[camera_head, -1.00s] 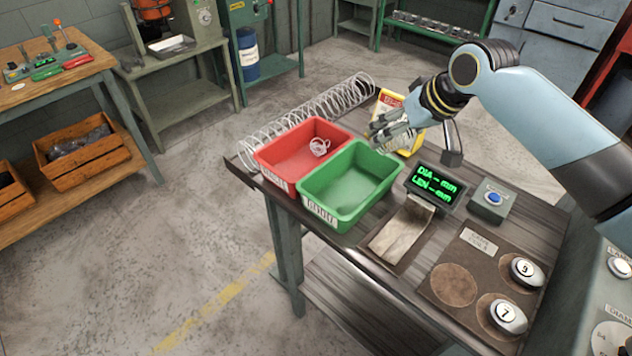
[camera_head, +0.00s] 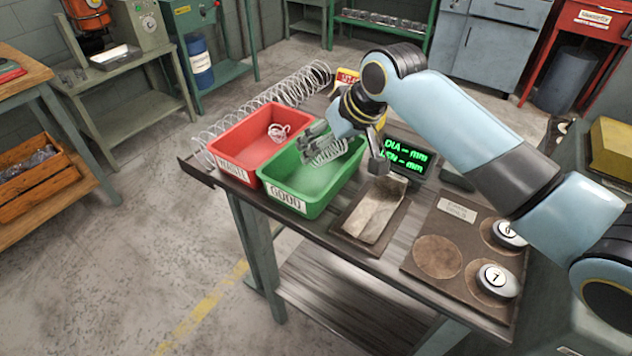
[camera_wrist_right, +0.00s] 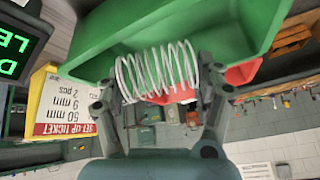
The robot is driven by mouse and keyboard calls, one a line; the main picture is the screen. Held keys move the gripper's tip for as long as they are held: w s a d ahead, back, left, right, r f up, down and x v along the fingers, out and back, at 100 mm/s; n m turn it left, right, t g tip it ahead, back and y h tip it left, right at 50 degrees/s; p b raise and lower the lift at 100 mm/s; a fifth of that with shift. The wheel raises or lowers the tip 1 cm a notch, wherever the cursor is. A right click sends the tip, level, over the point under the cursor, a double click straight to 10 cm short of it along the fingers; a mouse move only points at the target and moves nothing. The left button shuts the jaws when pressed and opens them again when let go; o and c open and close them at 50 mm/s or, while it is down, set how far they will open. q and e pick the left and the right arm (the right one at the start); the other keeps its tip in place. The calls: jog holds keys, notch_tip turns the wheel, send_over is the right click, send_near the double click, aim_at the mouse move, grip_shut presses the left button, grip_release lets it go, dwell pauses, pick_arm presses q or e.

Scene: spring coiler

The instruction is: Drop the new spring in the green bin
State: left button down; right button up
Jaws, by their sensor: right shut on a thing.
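The new spring (camera_head: 327,152) is a short silver coil held in my right gripper (camera_head: 322,140). In the right wrist view the spring (camera_wrist_right: 158,72) lies crosswise between the two fingers of the gripper (camera_wrist_right: 160,85), which are shut on its ends. The green bin (camera_head: 303,200), labelled GOOD, stands on the bench, and the gripper and spring are over its back part in the head view. The green bin (camera_wrist_right: 190,25) also fills the top of the right wrist view. I cannot tell the spring's exact height. My left gripper is not in view.
A red bin (camera_head: 236,158) with a small spring (camera_head: 279,131) in it stands left of the green one. A long coil (camera_head: 265,95) lies behind. A display (camera_head: 406,156), a tray (camera_head: 370,215) and a board with weights (camera_head: 465,250) are to the right.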

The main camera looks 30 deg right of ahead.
jog(key=shift+f, duration=0.1)
jog(key=o, duration=1.2)
jog(key=shift+o, duration=0.2)
jog(key=v, duration=1.2)
jog(key=shift+f, duration=0.1)
